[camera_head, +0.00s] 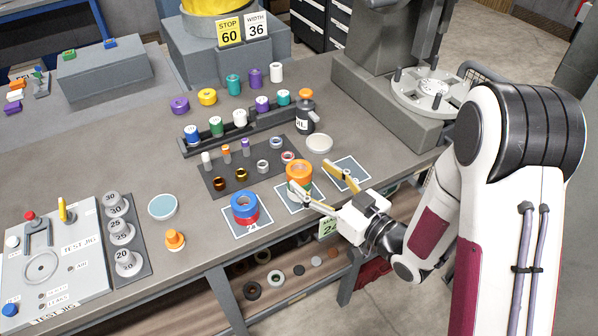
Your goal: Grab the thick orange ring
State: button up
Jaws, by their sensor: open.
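A thick orange ring (299,170) sits on top of a stack on the middle marked card (284,196) at the table's front edge. A green ring shows partly below it. My gripper (311,175) is open and empty, reaching in from the right. One finger is at the stack's front side and the other is to its right. I cannot tell whether either finger touches the ring.
A blue and red ring stack (244,207) stands left on another card. A right-hand card (350,173) lies beneath the far finger. A dark tray (216,182) of small parts and a black bottle (305,116) stand behind.

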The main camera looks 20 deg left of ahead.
aim_at(293, 164)
jog(key=shift+a, duration=0.1)
jog(key=shift+x, duration=2.5)
jog(key=shift+s+a+r, duration=0.1)
jog(key=shift+s+a, duration=0.05)
jog(key=shift+s, duration=0.05)
jog(key=c, duration=1.4)
